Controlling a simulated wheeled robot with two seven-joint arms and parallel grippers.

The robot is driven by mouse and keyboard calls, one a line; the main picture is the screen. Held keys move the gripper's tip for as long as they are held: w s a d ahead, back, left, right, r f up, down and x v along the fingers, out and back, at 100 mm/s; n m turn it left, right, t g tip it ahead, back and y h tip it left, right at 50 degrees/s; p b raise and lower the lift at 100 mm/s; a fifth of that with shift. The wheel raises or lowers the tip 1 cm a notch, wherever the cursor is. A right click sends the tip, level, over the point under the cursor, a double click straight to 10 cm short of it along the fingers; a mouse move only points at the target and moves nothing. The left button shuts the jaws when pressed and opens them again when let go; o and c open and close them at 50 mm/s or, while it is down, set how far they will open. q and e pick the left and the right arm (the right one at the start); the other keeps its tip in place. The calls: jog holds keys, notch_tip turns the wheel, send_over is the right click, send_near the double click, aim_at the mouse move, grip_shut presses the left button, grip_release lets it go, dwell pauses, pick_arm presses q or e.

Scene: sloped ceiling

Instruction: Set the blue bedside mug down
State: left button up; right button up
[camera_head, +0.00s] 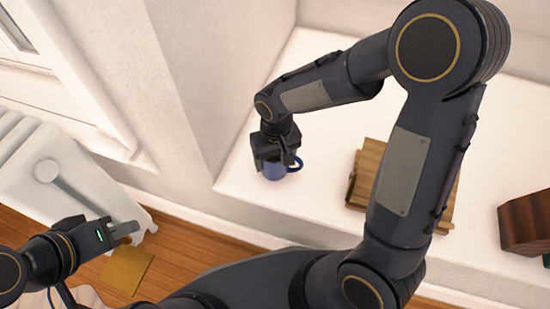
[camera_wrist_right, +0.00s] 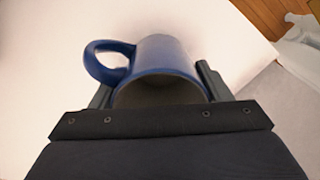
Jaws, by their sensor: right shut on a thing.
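The blue mug (camera_head: 274,172) is at the left part of the white ledge, with its handle to the right in the head view. My right gripper (camera_head: 277,158) is above it and shut on it, hiding its upper part. In the right wrist view the mug (camera_wrist_right: 165,58) sits between the two fingers (camera_wrist_right: 158,88), its open rim toward the camera and its handle at the left. Whether its base touches the ledge cannot be told. My left gripper (camera_head: 124,230) is at the lower left, away from the mug; its finger gap is not clear.
The white ledge (camera_head: 310,205) is bare around the mug. A wooden stand-like object (camera_head: 366,170) is to the right, partly behind my right arm. A dark brown wooden object (camera_head: 525,222) is at the far right. A wall corner rises left of the mug; a white radiator (camera_head: 45,165) is further left.

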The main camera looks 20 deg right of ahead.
jog(key=shift+f, duration=0.2)
jog(key=o, duration=1.2)
jog(key=shift+r, duration=0.1)
jog(key=shift+c, duration=0.2)
notch_tip(320, 180, up, 12)
jog(key=p, duration=0.5)
jog(key=s+d+r+m+t+y, duration=0.1)
jog(key=s+d+r+t, duration=0.1)
jog(key=s, duration=0.6)
jog(key=s+d+r+m+t+y, duration=0.1)
jog(key=s+d+r+t+y, duration=0.1)
jog(key=s+d, duration=0.4)
notch_tip(320, 180, up, 3)
jog(key=shift+s+d+f+m+t+y, duration=0.1)
jog(key=shift+s+d+m+t+y, duration=0.25)
jog(key=shift+s+t, duration=0.5)
